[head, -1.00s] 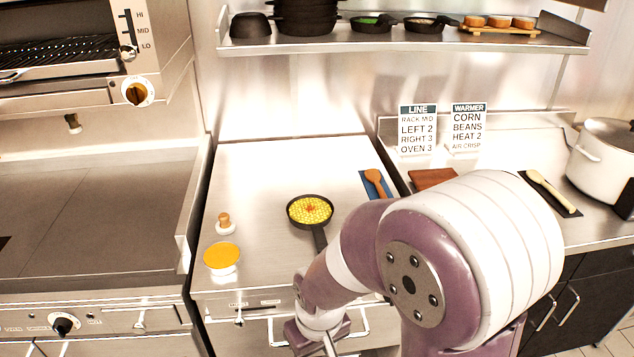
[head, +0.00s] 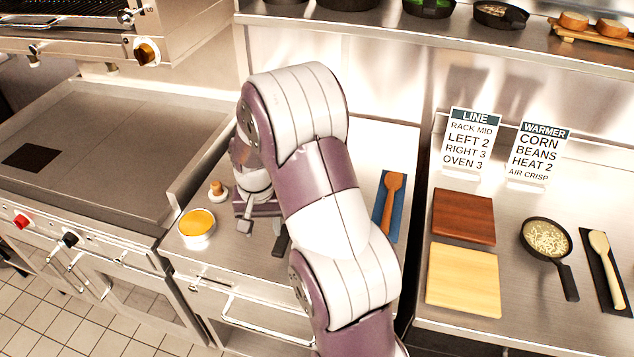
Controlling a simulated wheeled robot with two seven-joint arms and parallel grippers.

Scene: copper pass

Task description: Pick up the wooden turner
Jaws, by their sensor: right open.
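A brown wooden utensil (head: 392,200) with a broad head lies on a blue mat (head: 400,222) at the right edge of the steel counter. A paler wooden utensil (head: 606,268) lies on a black mat (head: 592,262) at the far right. I cannot tell for sure which of the two is the turner. My right gripper (head: 260,228) is open and empty over the left part of the steel counter, well to the left of both utensils. My right arm crosses the middle of the view and hides much of the counter. My left gripper is not in view.
Dark (head: 464,217) and light boards (head: 463,279) and a pan (head: 546,240) stand on the right counter.

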